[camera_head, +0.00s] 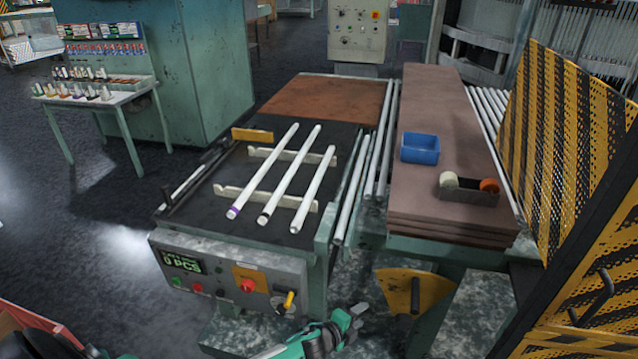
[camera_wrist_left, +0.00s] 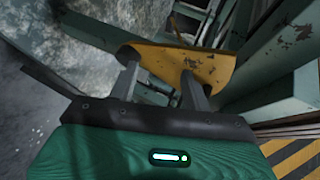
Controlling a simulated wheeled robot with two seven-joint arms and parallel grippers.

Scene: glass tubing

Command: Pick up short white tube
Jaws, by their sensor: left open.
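Three white tubes lie side by side on two pale notched supports on the black-topped machine bench in the head view. The right tube (camera_head: 314,190) looks the shortest. The middle tube (camera_head: 290,175) has a dark end, and the left tube (camera_head: 265,170) has a purple band near its front end. My left gripper (camera_head: 357,318) is low in front of the bench, well apart from the tubes. It is open and empty, with both fingers spread in the left wrist view (camera_wrist_left: 160,70). No tube shows in the left wrist view. My right gripper is not in view.
The control panel (camera_head: 229,276) faces front. A yellow bracket (camera_head: 395,290) is near my left gripper. Stacked brown boards (camera_head: 440,115) on the right hold a blue bin (camera_head: 420,148) and a tape dispenser (camera_head: 468,192). A yellow-black striped guard (camera_head: 560,140) bounds the right side.

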